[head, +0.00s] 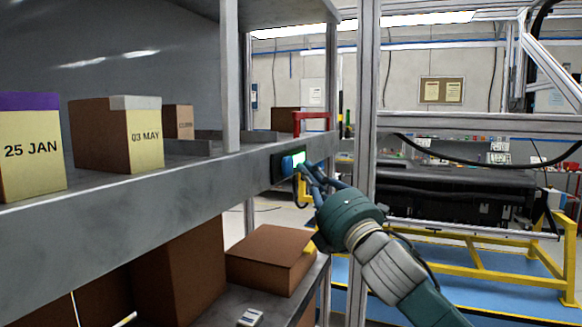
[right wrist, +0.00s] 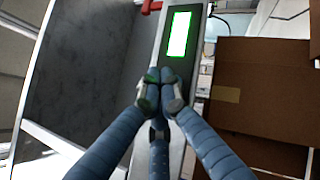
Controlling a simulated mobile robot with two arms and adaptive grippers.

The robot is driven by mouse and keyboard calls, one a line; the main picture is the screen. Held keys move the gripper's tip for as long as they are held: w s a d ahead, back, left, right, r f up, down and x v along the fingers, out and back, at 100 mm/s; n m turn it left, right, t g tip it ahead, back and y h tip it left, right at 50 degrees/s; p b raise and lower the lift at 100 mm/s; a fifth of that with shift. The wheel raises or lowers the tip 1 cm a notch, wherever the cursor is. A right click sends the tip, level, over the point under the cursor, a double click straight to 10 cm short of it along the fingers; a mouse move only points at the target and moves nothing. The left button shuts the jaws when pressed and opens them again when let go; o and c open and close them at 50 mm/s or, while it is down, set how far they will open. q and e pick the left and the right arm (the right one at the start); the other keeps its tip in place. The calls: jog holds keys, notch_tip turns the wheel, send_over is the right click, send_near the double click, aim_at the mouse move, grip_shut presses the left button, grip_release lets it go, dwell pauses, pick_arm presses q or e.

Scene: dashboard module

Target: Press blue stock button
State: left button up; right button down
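A small dark panel (head: 278,167) sits on the front beam of the grey shelf. It has a lit green-white screen (head: 299,159), also bright green in the right wrist view (right wrist: 180,33). A blue patch, which looks like the blue button (head: 287,164), shows just left of the screen. My right gripper (head: 306,173) is at the panel, with its blue fingers drawn together and nothing held. In the right wrist view its fingertips (right wrist: 162,88) are just below the screen and hide what is behind them. I cannot tell whether they touch the button. My left gripper is not in view.
Boxes labelled 25 JAN (head: 32,150) and 03 MAY (head: 130,138) stand on the upper shelf. A red handle-like part (head: 311,117) is above the panel. Brown cartons (head: 270,255) fill the lower shelf. A metal upright (head: 366,130) stands right of the panel.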

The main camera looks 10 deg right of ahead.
jog(key=s+d, duration=0.1)
jog(key=d, duration=0.1)
jog(key=s+d, duration=0.1)
jog(key=d, duration=0.1)
jog(key=shift+s, duration=0.4)
dwell(0.6)
